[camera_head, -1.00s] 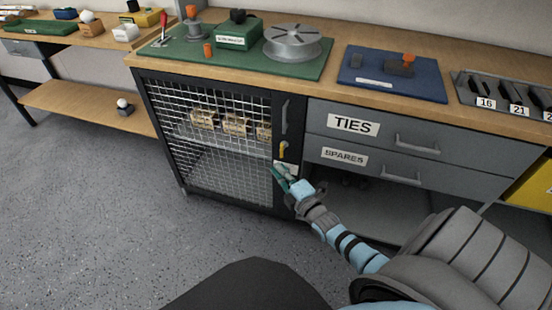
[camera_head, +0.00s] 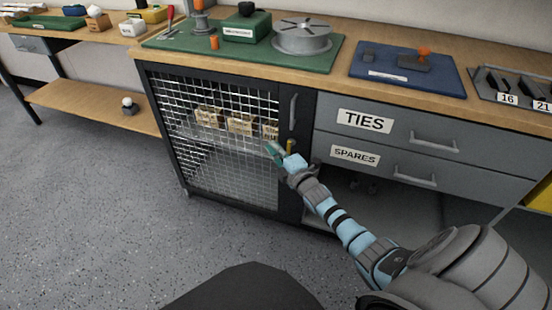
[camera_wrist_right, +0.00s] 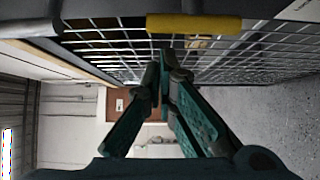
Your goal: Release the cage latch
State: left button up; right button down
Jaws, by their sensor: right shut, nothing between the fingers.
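The cage (camera_head: 222,172) is a dark-framed wire-mesh door under the bench. Its yellow latch (camera_head: 290,146) sits on the dark right-hand frame, below an upright handle (camera_head: 293,112). My right gripper (camera_head: 270,147) is shut and empty, its green fingers in front of the mesh just left of the latch. The gripper and wrist partly cover the latch's lower part. In the right wrist view the latch (camera_wrist_right: 194,24) is a yellow bar beyond the closed fingertips (camera_wrist_right: 165,70), with a visible gap between them. My left gripper is out of view.
Tan boxes (camera_head: 240,124) stand on a shelf behind the mesh. Right of the cage are the TIES drawer (camera_head: 385,127) and SPARES drawer (camera_head: 375,160), with handles. A green mat (camera_head: 258,54) and blue mat (camera_head: 405,77) lie on the bench. Floor (camera_head: 90,220) in front is clear.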

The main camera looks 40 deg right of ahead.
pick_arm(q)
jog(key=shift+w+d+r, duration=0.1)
pick_arm(e)
jog(key=shift+s+d+r, duration=0.3)
jog(key=shift+s+d, duration=0.5)
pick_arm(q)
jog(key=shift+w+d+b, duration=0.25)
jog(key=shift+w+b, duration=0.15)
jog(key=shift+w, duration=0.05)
pick_arm(e)
jog(key=shift+s+t, duration=0.1)
jog(key=shift+t, duration=0.3)
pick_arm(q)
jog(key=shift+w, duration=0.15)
pick_arm(e)
jog(key=shift+d+m, duration=0.1)
jog(key=shift+m, duration=0.2)
